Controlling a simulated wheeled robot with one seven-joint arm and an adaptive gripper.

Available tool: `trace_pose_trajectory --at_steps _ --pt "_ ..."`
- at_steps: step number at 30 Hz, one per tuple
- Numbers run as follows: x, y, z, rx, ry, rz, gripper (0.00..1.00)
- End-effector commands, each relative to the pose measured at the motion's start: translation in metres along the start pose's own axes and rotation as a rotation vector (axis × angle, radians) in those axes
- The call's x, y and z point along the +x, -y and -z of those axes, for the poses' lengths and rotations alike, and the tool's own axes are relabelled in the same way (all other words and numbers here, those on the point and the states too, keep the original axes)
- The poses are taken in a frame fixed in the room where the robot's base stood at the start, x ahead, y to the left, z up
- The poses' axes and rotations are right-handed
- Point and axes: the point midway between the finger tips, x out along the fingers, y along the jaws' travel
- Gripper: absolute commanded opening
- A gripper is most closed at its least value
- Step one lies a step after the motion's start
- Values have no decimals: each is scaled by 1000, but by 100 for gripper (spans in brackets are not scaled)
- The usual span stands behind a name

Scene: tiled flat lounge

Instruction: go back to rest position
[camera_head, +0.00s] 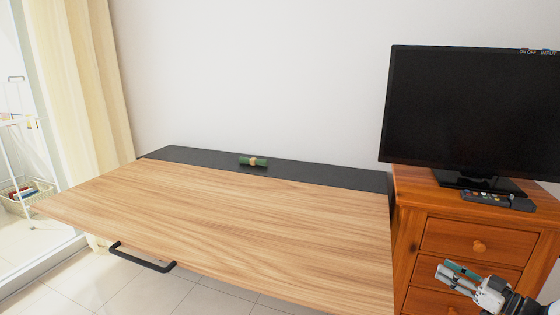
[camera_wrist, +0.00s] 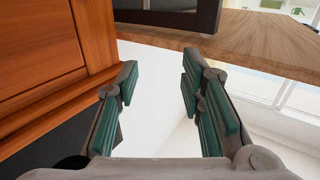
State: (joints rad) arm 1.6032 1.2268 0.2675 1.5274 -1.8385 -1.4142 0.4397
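My gripper (camera_head: 459,277) is at the lower right in the head view, in front of the wooden drawer cabinet. In the wrist view my gripper (camera_wrist: 157,88) shows two green-padded fingers spread apart, with nothing between them. The gripper is open and empty. Most of my arm is outside the head view.
A wood-topped table (camera_head: 220,215) with a black rear strip fills the middle. A small green roll (camera_head: 253,161) lies on the strip. The orange-brown drawer cabinet (camera_head: 470,230) stands at right, bearing a black television (camera_head: 470,110) and a remote (camera_head: 485,198). Tiled floor (camera_head: 140,290) shows at lower left.

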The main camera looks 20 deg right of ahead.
Motion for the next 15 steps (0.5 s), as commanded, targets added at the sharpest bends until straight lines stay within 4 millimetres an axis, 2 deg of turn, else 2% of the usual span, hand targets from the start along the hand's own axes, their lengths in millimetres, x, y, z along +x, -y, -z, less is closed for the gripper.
trace_pose_trajectory --at_steps 8,15 --pt "25 -10 15 -35 58 -23 36" --pt "60 -21 38 -85 139 -64 36"
